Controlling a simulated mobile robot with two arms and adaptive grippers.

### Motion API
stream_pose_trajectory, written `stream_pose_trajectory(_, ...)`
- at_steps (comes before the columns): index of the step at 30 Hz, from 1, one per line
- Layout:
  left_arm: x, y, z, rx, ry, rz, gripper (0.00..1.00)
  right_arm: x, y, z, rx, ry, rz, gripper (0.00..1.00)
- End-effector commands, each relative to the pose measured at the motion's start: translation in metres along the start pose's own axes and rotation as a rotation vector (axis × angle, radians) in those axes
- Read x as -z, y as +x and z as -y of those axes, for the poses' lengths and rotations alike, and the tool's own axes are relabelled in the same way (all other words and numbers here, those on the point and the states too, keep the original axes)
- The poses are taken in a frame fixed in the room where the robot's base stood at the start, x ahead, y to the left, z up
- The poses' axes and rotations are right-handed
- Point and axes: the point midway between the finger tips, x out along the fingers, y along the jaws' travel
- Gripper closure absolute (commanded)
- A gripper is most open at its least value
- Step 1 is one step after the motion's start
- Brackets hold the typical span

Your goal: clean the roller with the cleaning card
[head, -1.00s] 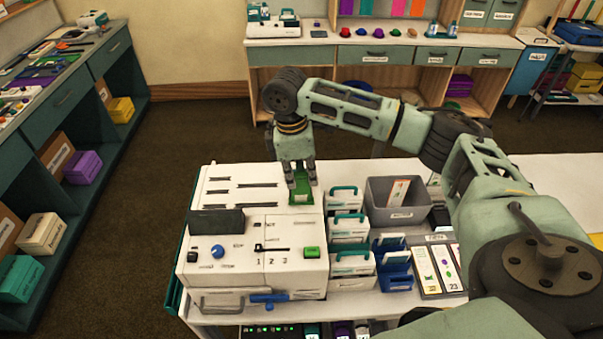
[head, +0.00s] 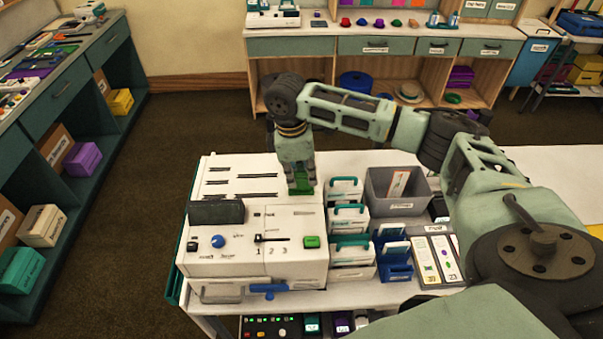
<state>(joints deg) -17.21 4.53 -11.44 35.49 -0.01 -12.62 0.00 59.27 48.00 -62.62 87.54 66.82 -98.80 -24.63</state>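The white machine (head: 215,265) on the table has long slots, a dark screen, a blue knob, a slider marked 1 2 3 and a green button. A small green piece (head: 302,187) sits at its back right; I cannot tell whether it is the cleaning card or part of the machine. My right gripper (head: 301,190) points down over this piece, its fingers apart on either side of it. Whether they touch it is unclear. No roller can be made out. My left gripper is not in view.
Right of the machine stand several white boxes with teal handles (head: 350,210), a grey bin (head: 410,208) with a white card, blue holders (head: 394,262) and a card tray (head: 437,262). My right arm spans above them. Open floor lies left and behind.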

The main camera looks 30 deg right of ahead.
Motion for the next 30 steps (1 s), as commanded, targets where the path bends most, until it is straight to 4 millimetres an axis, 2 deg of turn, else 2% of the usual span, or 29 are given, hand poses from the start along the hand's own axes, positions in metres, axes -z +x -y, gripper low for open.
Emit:
stream_pose_trajectory(19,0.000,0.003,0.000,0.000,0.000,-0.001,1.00,0.002,0.022,0.000,0.001,0.000,0.001,1.00)
stream_pose_trajectory(30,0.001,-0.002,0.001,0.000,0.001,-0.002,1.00,0.001,0.010,0.000,0.000,0.000,-0.001,1.00)
